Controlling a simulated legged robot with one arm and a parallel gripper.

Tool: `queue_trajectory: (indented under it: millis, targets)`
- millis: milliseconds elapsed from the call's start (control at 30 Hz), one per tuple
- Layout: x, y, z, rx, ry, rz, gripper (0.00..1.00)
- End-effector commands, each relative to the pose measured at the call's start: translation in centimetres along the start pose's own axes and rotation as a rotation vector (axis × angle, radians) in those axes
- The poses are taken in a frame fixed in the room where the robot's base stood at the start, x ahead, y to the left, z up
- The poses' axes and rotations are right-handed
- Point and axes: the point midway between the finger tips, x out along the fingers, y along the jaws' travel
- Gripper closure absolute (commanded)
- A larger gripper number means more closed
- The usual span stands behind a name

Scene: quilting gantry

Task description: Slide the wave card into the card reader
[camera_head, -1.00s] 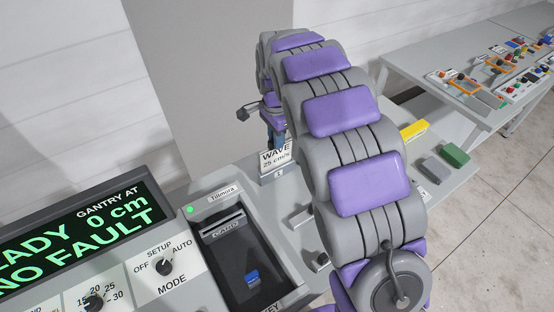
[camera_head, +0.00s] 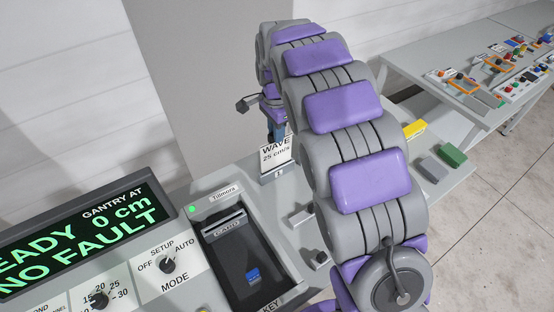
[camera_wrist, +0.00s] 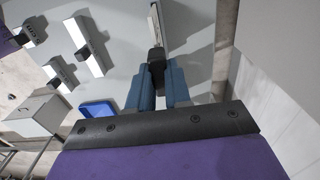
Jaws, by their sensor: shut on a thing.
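The white wave card (camera_head: 277,152), lettered "WAVE 25 cm/s", stands upright at a small grey stand (camera_head: 279,176). My gripper (camera_head: 275,127) is above it, its blue fingers shut on the card's top. In the wrist view, the fingers (camera_wrist: 158,66) close on a dark piece, with a pale strip, seen nearly edge-on, beyond it. I cannot tell whether the card's lower edge is clear of the stand. The card reader (camera_head: 208,253), marked "Tillmora", has a slot marked "CARD" and a green light. It is left of and nearer than the card.
A console display (camera_head: 84,236) reads "NO FAULT", with knobs below it. Yellow (camera_head: 414,129), green (camera_head: 453,155) and grey blocks lie right of my arm. A second table (camera_head: 470,60) holds more panels. A blue tray (camera_wrist: 98,109) shows in the wrist view.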

Motion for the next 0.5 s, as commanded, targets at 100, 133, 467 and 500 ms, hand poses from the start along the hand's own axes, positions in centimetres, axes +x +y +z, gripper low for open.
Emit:
queue_trajectory:
  millis: [100,133,467,500]
  targets:
    - [-0.5,0.0,0.0,0.000,0.000,-0.001,1.00]
    - [-0.6,0.0,0.0,0.000,0.000,0.000,1.00]
    - [-1.6,0.0,0.0,0.000,0.000,-0.001,1.00]
    - [-1.7,0.0,0.0,0.000,0.000,-0.001,1.00]
